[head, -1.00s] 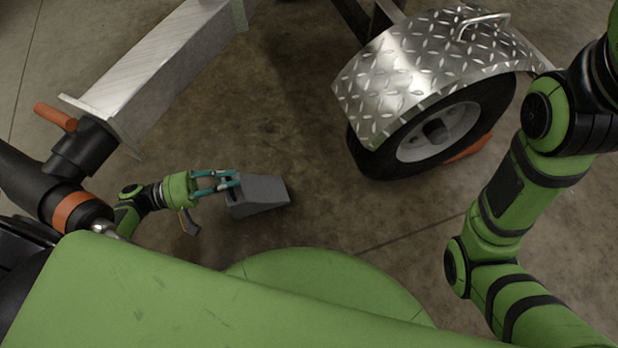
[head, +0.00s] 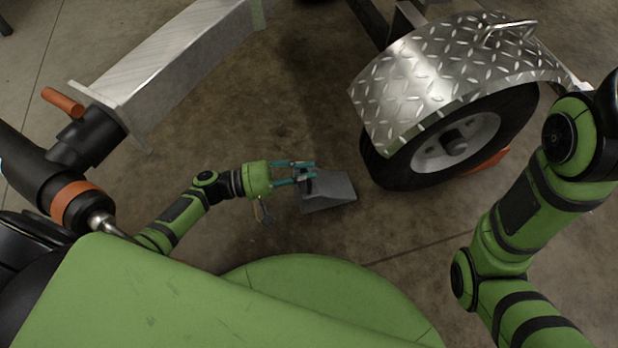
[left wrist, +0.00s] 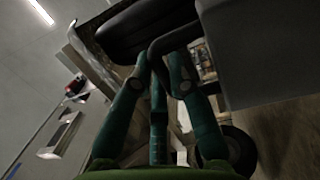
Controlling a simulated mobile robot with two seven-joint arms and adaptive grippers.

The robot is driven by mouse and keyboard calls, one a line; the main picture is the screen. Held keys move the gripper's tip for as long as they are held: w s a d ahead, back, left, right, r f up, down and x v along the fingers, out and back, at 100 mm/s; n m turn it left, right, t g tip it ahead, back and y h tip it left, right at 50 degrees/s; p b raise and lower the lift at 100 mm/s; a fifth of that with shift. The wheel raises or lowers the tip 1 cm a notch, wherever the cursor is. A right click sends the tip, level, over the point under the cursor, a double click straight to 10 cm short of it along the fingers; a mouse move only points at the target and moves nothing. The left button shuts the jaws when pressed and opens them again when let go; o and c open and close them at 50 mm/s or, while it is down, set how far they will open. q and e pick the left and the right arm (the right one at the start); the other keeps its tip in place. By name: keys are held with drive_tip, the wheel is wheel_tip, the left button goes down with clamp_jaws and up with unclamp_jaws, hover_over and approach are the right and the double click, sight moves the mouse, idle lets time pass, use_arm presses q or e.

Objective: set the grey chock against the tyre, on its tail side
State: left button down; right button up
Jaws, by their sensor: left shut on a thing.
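The grey chock (head: 332,193) is a wedge held by my left gripper (head: 305,172). Its teal fingers are shut on the chock's dark handle, at the chock's left end. The sloping end points right, towards the tyre (head: 395,172), with a gap of bare floor between. I cannot tell whether the chock touches the floor. The black tyre has a grey rim and sits under a tread-plate mudguard (head: 425,85). In the left wrist view the grey chock (left wrist: 262,50) fills the upper right, beside the teal fingers. My right gripper is out of view; only its arm shows.
An orange chock (head: 487,163) lies at the tyre's right side, partly hidden. The aluminium drawbar (head: 180,65) and black coupling (head: 95,135) with an orange handle (head: 62,102) stand at the left.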

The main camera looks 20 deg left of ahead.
sight(327, 181)
use_arm(q)
drive_tip(key=shift+w+d+r, duration=0.15)
drive_tip(key=shift+w+d, duration=0.15)
drive_tip(key=shift+d, duration=0.25)
wheel_tip(327, 181, down, 2)
drive_tip(key=shift+f+b, duration=0.1)
drive_tip(key=shift+b, duration=0.95)
drive_tip(key=shift+f+b, duration=0.5)
drive_tip(key=shift+f, duration=0.2)
drive_tip(key=c, duration=1.2)
unclamp_jaws()
drive_tip(key=shift+s+f, duration=0.1)
drive_tip(key=shift+a, duration=0.1)
